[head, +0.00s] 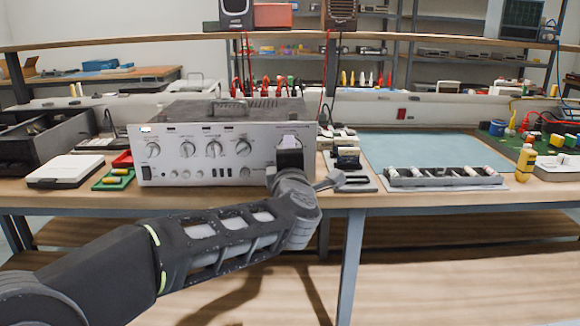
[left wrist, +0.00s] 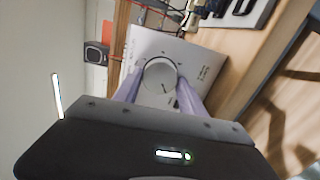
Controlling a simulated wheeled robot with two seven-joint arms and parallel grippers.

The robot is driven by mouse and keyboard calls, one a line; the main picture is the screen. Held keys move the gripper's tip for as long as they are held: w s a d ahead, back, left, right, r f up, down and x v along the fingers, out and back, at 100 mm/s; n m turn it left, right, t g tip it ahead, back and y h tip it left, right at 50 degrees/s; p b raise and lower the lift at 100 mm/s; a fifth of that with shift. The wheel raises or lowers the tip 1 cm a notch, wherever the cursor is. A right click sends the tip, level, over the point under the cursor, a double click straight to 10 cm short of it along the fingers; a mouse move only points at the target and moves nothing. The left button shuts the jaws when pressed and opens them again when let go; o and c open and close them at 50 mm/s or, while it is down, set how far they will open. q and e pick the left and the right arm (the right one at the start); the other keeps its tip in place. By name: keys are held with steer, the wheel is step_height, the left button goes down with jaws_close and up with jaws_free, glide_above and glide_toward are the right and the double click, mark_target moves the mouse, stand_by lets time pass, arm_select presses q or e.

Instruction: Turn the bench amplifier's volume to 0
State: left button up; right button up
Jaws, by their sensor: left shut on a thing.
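The bench amplifier (head: 262,152) is a silver-fronted box on the workbench, left of centre in the head view, with several knobs along its front. My left gripper (head: 289,152) is at the right end of its front panel and hides what is behind it there. In the left wrist view, a large round silver volume knob (left wrist: 160,72) stands on the panel (left wrist: 207,64). The two pale purple fingers of my left gripper (left wrist: 159,91) are shut on its sides. A short dark mark shows on the knob's face, toward the lower right of the picture. My right gripper is not in view.
A white box (head: 65,170) and a small green tray (head: 113,180) lie left of the amplifier. A blue-green mat (head: 425,148), a grey parts tray (head: 443,181) and a yellow bottle (head: 525,163) are to the right. Red leads hang behind the amplifier.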

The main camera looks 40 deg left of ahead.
arm_select(q)
steer(key=shift+f+n+b, duration=0.1)
steer(key=shift+n+b, duration=0.4)
steer(key=shift+n, duration=0.4)
steer(key=o, duration=1.4)
steer(key=shift+c, duration=0.2)
steer(key=p+v, duration=0.1)
steer(key=v, duration=0.6)
steer(key=shift+s+d, duration=0.25)
steer(key=shift+s, duration=0.05)
